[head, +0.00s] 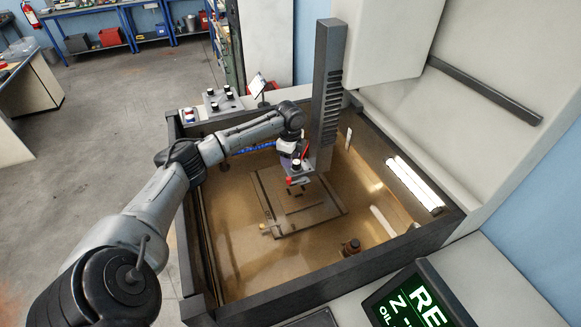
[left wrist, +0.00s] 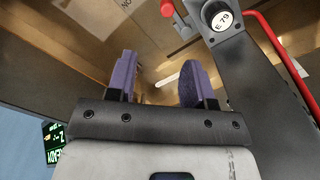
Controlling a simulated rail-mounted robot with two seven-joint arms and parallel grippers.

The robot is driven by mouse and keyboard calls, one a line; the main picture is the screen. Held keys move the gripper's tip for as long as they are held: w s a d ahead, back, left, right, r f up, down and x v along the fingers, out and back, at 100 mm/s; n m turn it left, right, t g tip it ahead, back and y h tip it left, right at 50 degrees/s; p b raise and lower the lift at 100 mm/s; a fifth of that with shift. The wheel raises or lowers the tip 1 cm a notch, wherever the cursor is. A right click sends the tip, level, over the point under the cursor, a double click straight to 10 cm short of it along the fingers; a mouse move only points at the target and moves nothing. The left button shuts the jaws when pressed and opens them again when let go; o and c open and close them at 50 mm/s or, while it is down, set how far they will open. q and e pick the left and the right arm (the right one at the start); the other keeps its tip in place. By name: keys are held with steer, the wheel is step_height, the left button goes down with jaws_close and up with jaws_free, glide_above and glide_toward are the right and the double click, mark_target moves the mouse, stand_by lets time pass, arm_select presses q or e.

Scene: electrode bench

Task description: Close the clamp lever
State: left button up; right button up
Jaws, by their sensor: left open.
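The machine's dark vertical column (head: 327,90) reaches down into the tank, with a small head at its foot. Red parts (head: 291,181) show there, just below my left gripper (head: 288,158). In the left wrist view, my left gripper (left wrist: 158,72) has two purple fingers spread apart with nothing between them. A red knob-like end (left wrist: 167,8) lies beyond the fingertips. To the right is a dark grey body with a round label E 79 (left wrist: 221,17) and a thin red bent bar (left wrist: 285,62). I cannot tell which red part is the clamp lever. My right gripper is not seen.
The tank's dark rim (head: 452,222) surrounds brown liquid over a plate (head: 330,208). A tray with black-topped pieces (head: 216,104) sits at the tank's back left corner. Open floor lies left.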

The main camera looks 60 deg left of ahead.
arm_select(q)
steer(key=shift+r, duration=0.7)
stand_by(0.3)
